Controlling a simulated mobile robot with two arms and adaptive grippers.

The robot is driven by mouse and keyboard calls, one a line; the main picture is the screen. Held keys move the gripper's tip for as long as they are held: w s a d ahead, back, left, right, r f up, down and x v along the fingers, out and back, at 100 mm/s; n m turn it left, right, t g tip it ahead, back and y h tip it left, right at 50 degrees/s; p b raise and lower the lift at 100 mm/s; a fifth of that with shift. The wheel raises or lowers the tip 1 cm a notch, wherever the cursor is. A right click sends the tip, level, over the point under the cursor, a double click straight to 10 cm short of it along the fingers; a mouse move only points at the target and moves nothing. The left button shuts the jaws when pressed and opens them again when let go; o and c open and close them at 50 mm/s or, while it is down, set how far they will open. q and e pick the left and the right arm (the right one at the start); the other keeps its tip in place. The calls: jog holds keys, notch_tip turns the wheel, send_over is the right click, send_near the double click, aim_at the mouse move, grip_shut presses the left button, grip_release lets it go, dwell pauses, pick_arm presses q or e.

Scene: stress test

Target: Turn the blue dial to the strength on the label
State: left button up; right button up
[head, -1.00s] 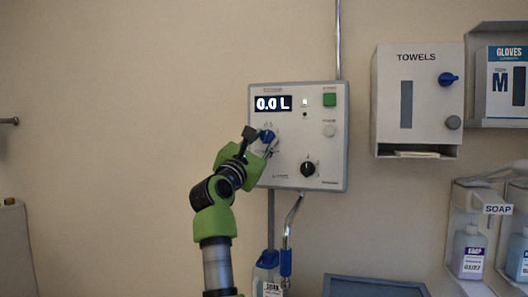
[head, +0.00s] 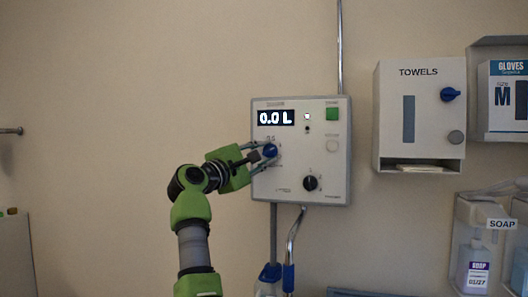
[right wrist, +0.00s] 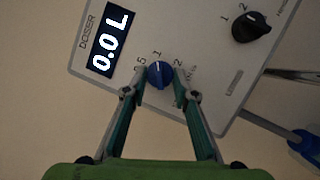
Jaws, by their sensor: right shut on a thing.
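The blue dial (head: 270,151) is at the left of the white doser panel (head: 325,150), under a display (head: 276,118) reading 0.0 L. My right gripper (head: 262,154) reaches it from the left and is shut on it. In the right wrist view the blue dial (right wrist: 160,74) sits between the two fingertips, with 0.5, 1 and 2 printed around it. Its white mark appears to point near 1. My left gripper is not in view.
A black dial (head: 310,183) and a green button (head: 332,113) are on the same panel. A metal pipe (head: 294,240) with a blue grip runs below it. A towel dispenser (head: 420,115), a glove box (head: 505,95) and soap bottles (head: 476,268) are to the right.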

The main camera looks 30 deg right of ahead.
jog(key=shift+r, duration=0.1)
dwell(0.4)
jog(key=o, duration=1.1)
jog(key=v, duration=0.7)
jog(key=shift+a, duration=0.2)
